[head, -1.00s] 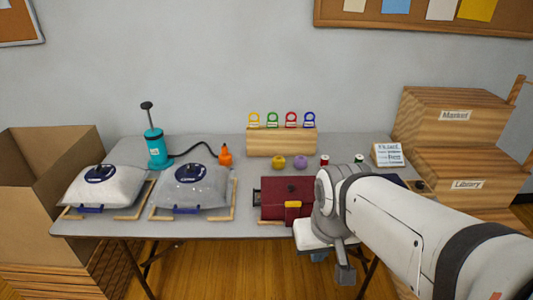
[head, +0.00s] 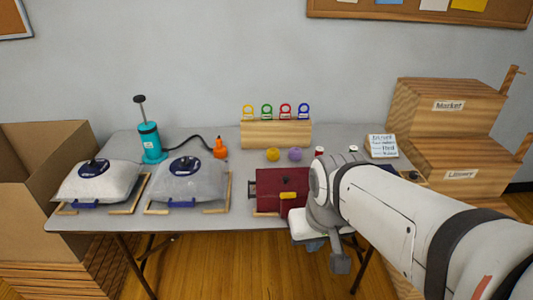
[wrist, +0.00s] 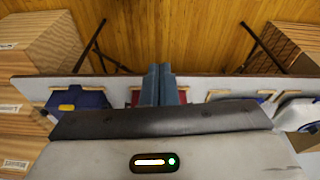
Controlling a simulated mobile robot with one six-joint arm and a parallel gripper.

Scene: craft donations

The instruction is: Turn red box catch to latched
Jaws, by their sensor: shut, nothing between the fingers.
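The red box (head: 268,188) lies on the table, left of my arm in the head view. A yellow catch (head: 287,195) shows on its front; its exact turn is too small to tell. My arm covers the box's right side. In the wrist view, red parts of the box (wrist: 133,97) show beside my gripper (wrist: 160,70), whose blue-grey fingers are together and empty. They overlap the box and the table's front edge in that view. Contact with the catch cannot be told; the catch is hidden there.
A blue box (wrist: 90,99) with a yellow catch (wrist: 67,107) sits beside the red one. A teal pump (head: 151,143) and a wooden ring stand (head: 275,134) are behind. Wooden steps (head: 440,120) stand right.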

